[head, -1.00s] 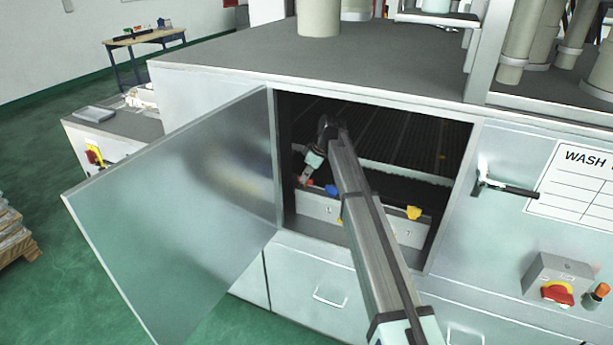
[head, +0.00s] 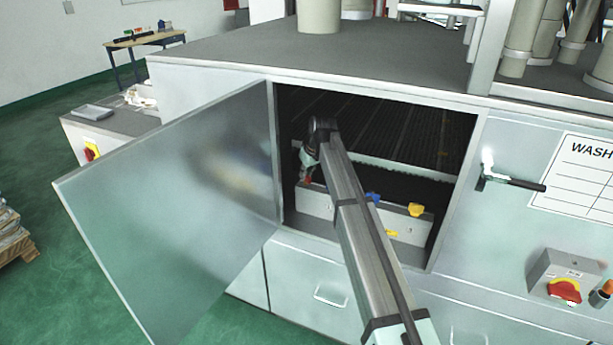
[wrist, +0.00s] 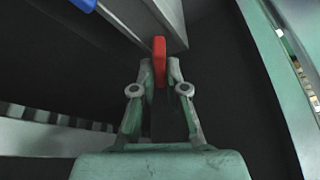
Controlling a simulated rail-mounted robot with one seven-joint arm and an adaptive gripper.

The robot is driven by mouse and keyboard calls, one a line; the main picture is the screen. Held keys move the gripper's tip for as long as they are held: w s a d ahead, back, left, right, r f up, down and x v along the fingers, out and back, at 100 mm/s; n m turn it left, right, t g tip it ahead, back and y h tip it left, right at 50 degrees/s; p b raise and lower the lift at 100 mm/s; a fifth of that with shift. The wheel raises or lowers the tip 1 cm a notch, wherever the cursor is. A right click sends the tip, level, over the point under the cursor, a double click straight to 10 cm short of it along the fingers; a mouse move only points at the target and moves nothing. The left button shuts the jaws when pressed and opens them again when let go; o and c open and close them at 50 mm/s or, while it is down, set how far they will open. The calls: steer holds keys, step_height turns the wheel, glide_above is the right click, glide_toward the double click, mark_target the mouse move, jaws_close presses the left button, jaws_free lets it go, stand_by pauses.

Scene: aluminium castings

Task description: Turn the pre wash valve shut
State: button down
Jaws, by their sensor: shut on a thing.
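Coloured valve handles sit on a pale box (head: 318,204) inside the open cabinet. A red handle (head: 306,181) is at its left end, a blue one (head: 373,197) near the middle and a yellow one (head: 415,209) to the right. My gripper (head: 307,171) reaches in at the left end. In the wrist view my gripper (wrist: 160,70) is shut on the red handle (wrist: 159,48), which stands between its fingertips. The blue handle (wrist: 84,4) is apart at the top edge. I cannot read which handle is the pre wash valve.
The cabinet door (head: 175,210) stands wide open to the left. A dark handle (head: 512,183) and a red switch (head: 565,291) are on the panel at right. A mesh deck (head: 385,130) lies behind the box.

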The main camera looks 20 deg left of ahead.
steer(key=m+h, duration=0.1)
steer(key=m, duration=0.2)
steer(key=m+t+h+b, duration=0.1)
steer(key=m, duration=0.2)
steer(key=shift+s+a+m+t, duration=0.1)
steer(key=shift+a+m+t, duration=0.05)
steer(key=shift+m+t, duration=0.15)
steer(key=m+h+b, duration=0.1)
steer(key=m+h, duration=0.1)
steer(key=m, duration=0.3)
steer(key=shift+a, duration=0.1)
stand_by(0.3)
steer(key=c, duration=1.2)
jaws_free()
steer(key=v, duration=1.2)
